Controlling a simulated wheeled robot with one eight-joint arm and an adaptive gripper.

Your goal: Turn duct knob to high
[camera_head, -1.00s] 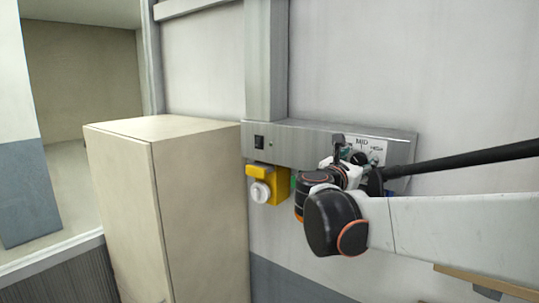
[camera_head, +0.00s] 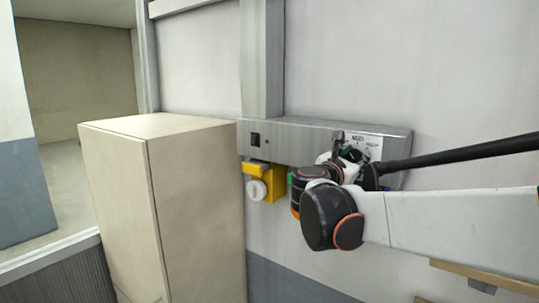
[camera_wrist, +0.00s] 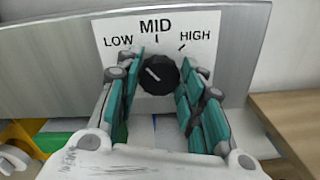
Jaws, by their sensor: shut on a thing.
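The duct knob (camera_wrist: 157,76) is round and black with a white pointer line. It sits on the front of a metal control box below a white label (camera_wrist: 157,32) reading LOW, MID and HIGH. The line slants to the upper left, toward the LOW side. My gripper (camera_wrist: 159,80) has teal-padded fingers on the knob's left and right sides and is shut on it. In the head view, my gripper (camera_head: 347,156) is at the label end of the metal box (camera_head: 300,140); my arm hides the knob there.
A yellow box with a white round knob (camera_head: 257,189) hangs under the metal box, left of my arm. A black switch (camera_head: 255,139) is on the box's left end. A tall beige cabinet (camera_head: 195,200) stands at left. A wooden ledge (camera_head: 480,277) is at lower right.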

